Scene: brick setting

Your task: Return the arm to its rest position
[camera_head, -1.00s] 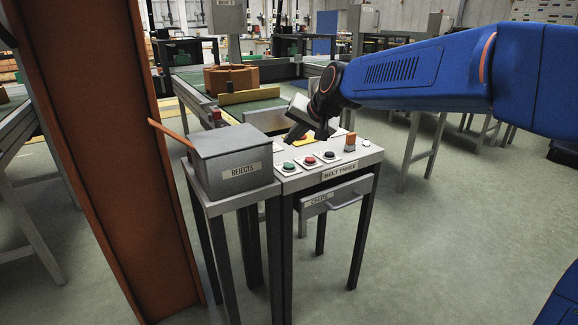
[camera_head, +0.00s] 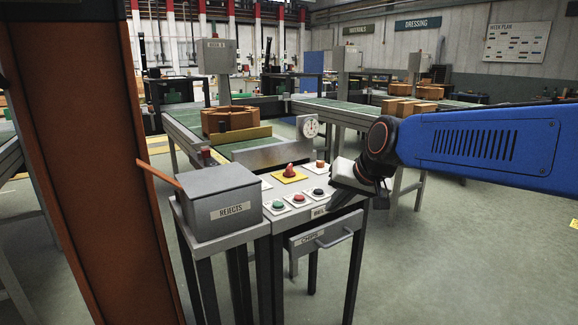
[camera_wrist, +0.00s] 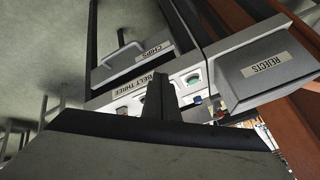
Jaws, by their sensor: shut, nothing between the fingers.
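My blue arm reaches in from the right in the head view. My gripper (camera_head: 378,200) points down at the right edge of the belt three control stand (camera_head: 262,228). In the wrist view my gripper (camera_wrist: 160,82) shows as dark fingers closed together with nothing held. The stand's top carries green (camera_head: 277,204), red (camera_head: 297,197) and black (camera_head: 318,191) buttons and a red mushroom knob (camera_head: 289,170) on a yellow plate. The gripper hides part of the stand's label.
A grey rejects box (camera_head: 215,200) stands left of the panel, beside an orange-brown column (camera_head: 90,160). A chips drawer (camera_head: 320,234) with a handle is below the panel. The floor at right is open.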

